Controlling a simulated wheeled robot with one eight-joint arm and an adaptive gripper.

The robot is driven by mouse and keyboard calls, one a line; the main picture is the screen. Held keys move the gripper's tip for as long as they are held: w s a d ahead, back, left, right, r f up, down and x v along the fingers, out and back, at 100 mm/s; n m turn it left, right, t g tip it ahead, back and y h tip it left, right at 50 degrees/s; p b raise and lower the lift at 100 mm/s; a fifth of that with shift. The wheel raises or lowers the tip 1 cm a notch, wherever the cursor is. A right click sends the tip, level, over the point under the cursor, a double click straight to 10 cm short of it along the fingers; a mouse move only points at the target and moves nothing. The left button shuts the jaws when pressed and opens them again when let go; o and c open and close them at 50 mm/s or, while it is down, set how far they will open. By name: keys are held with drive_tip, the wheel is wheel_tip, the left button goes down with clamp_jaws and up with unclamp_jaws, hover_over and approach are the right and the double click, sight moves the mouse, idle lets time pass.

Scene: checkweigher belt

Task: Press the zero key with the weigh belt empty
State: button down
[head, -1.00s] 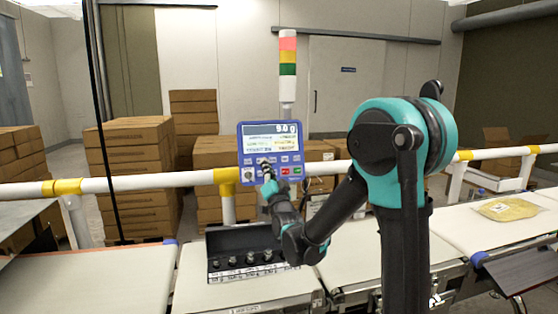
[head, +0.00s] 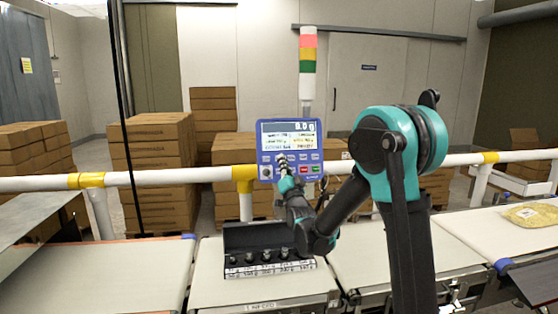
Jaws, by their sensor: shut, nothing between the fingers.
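The blue weighing terminal (head: 263,157) stands behind the belts in the head view. Its screen (head: 289,135) is lit and shows a small weight in grams, its first digit too blurred to be sure of. My gripper (head: 283,164) is shut and empty, with its tips at the upper row of keys. The tips hide some keys, so the zero key cannot be told apart, nor whether there is contact. The weigh belt (head: 245,290), the middle section, has a bare front surface. A black case (head: 235,237) with several dark weights stands at its rear; I cannot tell whether it rests on the belt.
A white rail (head: 150,178) with yellow joints runs behind the belts. A stack light (head: 308,50) rises above the terminal. A yellowish bag (head: 530,215) lies on the right belt. Cardboard boxes (head: 150,150) are stacked behind the rail. The left belt (head: 110,280) is clear.

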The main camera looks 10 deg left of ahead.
drive_tip(key=shift+w+a+f, duration=0.15)
drive_tip(key=shift+w, duration=0.4)
drive_tip(key=shift+w+a+f, duration=0.15)
drive_tip(key=shift+w+f, duration=0.05)
drive_tip(key=shift+w, duration=0.3)
drive_tip(key=shift+w+a+f, duration=0.15)
drive_tip(key=shift+w, duration=0.4)
drive_tip(key=shift+w, duration=0.1)
drive_tip(key=shift+w+a+f, duration=0.1)
drive_tip(key=shift+w+a, duration=0.05)
drive_tip(key=shift+w, duration=0.1)
drive_tip(key=shift+w+a+f, duration=0.1)
drive_tip(key=shift+w, duration=0.3)
idle(0.9)
drive_tip(key=shift+s, duration=0.15)
drive_tip(key=shift+s+d+r, duration=0.2)
drive_tip(key=shift+s+d, duration=0.05)
drive_tip(key=shift+s, duration=0.4)
drive_tip(key=shift+s, duration=0.1)
drive_tip(key=s, duration=0.1)
drive_tip(key=s+d+r, duration=0.1)
drive_tip(key=s, duration=0.2)
drive_tip(key=shift+s+d+r, duration=0.15)
drive_tip(key=shift+s+r, duration=0.05)
idle(0.3)
